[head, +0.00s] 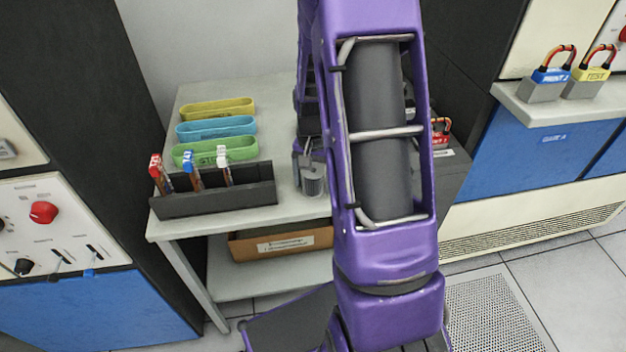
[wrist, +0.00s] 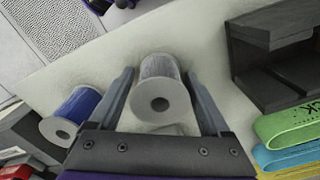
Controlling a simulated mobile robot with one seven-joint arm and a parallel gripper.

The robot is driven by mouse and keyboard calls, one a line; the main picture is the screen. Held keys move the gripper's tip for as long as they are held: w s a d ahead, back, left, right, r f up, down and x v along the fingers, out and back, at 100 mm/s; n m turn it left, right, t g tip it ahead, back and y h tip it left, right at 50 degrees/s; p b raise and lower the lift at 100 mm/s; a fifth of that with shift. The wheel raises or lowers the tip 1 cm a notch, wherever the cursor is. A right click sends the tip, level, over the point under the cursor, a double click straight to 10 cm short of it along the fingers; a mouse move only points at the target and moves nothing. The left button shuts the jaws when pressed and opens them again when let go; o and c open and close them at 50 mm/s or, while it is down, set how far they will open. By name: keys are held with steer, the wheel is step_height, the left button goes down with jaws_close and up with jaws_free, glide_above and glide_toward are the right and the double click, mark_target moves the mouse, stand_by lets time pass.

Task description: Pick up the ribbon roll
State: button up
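A grey ribbon roll (wrist: 158,72) with a pale flange and dark centre hole shows between my fingers in the wrist view. My gripper (wrist: 160,76) is open, one finger on each side of this roll; whether either finger touches it is unclear. In the head view the grey roll (head: 312,186) is at the table's front right, beneath my gripper (head: 308,158), partly hidden by my arm. A second roll, blue with pale flanges (wrist: 80,106), lies to the left in the wrist view.
The pale table (head: 285,215) also holds a dark rack (head: 225,197) with several capped tubes, and yellow (head: 217,104), blue (head: 216,124) and green (head: 205,158) loops. A cardboard box (head: 285,243) sits on the shelf below. Padlocks (head: 550,82) stand on a right ledge.

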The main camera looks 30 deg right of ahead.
jaws_close()
steer(key=shift+r, duration=0.1)
